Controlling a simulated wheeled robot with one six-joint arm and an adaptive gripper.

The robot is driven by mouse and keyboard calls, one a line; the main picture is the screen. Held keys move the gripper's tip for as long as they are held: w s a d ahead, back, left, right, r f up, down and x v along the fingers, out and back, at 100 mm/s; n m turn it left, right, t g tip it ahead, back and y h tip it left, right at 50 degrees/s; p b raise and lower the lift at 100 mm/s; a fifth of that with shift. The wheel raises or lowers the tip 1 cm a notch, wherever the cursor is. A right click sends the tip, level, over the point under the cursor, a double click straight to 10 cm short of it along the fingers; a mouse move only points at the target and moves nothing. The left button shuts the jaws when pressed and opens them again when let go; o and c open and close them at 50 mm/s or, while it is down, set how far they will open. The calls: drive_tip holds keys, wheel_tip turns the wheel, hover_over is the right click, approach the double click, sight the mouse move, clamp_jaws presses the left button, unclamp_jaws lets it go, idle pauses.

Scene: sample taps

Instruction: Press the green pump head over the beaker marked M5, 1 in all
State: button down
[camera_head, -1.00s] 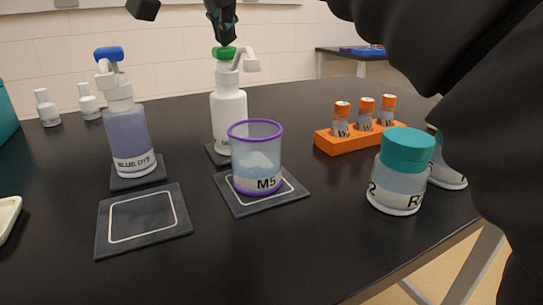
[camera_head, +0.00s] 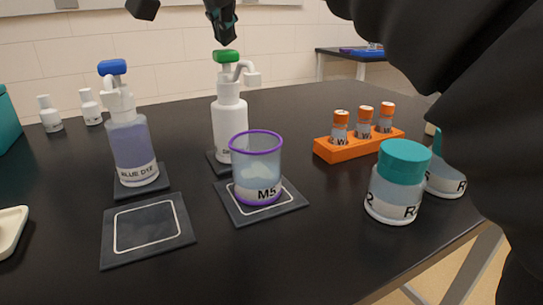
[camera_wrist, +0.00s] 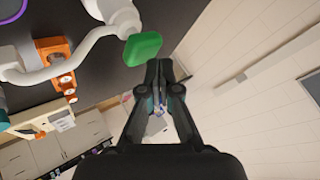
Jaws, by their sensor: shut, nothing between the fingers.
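The green pump head (camera_head: 226,56) tops a white bottle (camera_head: 229,124) with its spout pointing right. The head stands raised on its stem. The clear beaker marked M5 (camera_head: 256,170), with a purple rim, stands upright on a dark mat in front of the bottle, with pale contents low inside. My gripper (camera_head: 224,40) is shut and empty just above the green head, with a small gap seeming to show. In the wrist view the green head (camera_wrist: 143,48) lies just left of my closed fingertips (camera_wrist: 160,64). The bottle's label is partly hidden by the beaker.
A blue-headed pump bottle (camera_head: 131,150) stands at left behind an empty dark mat (camera_head: 147,231). An orange rack (camera_head: 352,149) with orange-capped vials and teal-capped jars (camera_head: 396,190) stand at right. Small white bottles (camera_head: 50,117) stand at the back left.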

sight(225, 50)
wheel_tip(225, 50, up, 4)
drive_tip(key=shift+f+p, duration=0.25)
drive_tip(key=shift+p, duration=0.85)
drive_tip(key=shift+r, duration=0.75)
